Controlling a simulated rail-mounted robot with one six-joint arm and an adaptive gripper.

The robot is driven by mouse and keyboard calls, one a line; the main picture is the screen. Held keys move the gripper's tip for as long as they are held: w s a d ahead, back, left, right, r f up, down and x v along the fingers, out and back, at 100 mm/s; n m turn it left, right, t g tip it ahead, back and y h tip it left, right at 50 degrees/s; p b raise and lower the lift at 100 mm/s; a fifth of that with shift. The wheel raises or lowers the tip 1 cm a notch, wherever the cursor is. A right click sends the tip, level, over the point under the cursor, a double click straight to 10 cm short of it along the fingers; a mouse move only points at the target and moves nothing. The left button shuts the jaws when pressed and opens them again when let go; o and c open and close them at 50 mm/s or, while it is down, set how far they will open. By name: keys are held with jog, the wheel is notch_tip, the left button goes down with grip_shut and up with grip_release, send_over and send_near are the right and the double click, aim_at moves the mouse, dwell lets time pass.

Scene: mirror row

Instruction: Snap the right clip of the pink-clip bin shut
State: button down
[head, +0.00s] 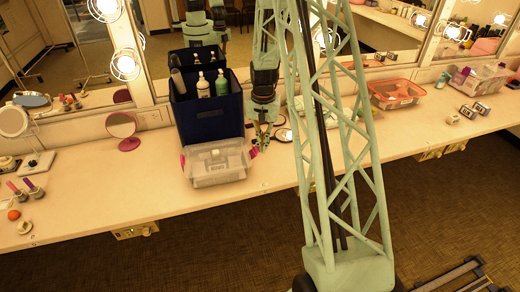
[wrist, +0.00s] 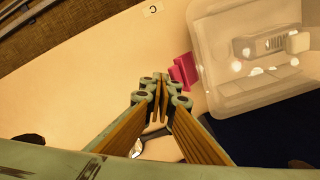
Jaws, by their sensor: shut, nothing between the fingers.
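The pink-clip bin (head: 217,172) is a clear, lidded plastic box on the counter, in front of a navy caddy. Its left clip (head: 183,163) shows as a pink strip at the left side. Its right clip (head: 254,152) sticks out from the right side, and it also shows in the wrist view (wrist: 184,70), angled away from the bin wall. My gripper (head: 262,143) is just right of and behind that clip. In the wrist view my gripper (wrist: 163,78) is shut and empty, its tips close beside the clip. I cannot tell whether they touch it.
The navy caddy (head: 208,128) with bottles stands directly behind the bin. A round pink mirror (head: 122,127) stands to the left. An orange-rimmed container (head: 397,94) is farther right. The counter's front edge runs close before the bin.

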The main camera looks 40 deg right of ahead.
jog(key=shift+w+a+r, duration=0.25)
jog(key=shift+w+a, duration=0.15)
jog(key=shift+a, duration=0.4)
jog(key=shift+w+a+r, duration=0.2)
jog(key=shift+w+a, duration=0.15)
jog(key=shift+a, duration=0.5)
jog(key=shift+w+a+r, duration=0.25)
jog(key=shift+w+a, duration=0.15)
jog(key=shift+a, duration=0.4)
jog(key=shift+r, duration=0.15)
dwell(0.3)
jog(key=shift+s+d+r+p, duration=0.15)
jog(key=shift+r+p, duration=0.35)
jog(key=shift+r, duration=0.4)
jog(key=shift+d+r+p, duration=0.2)
jog(key=shift+r+p, duration=0.25)
jog(key=shift+r, duration=0.5)
jog(key=shift+s+d+r+p, duration=0.15)
jog(key=shift+r+p, duration=0.35)
jog(key=shift+r, duration=0.4)
jog(key=shift+w, duration=0.1)
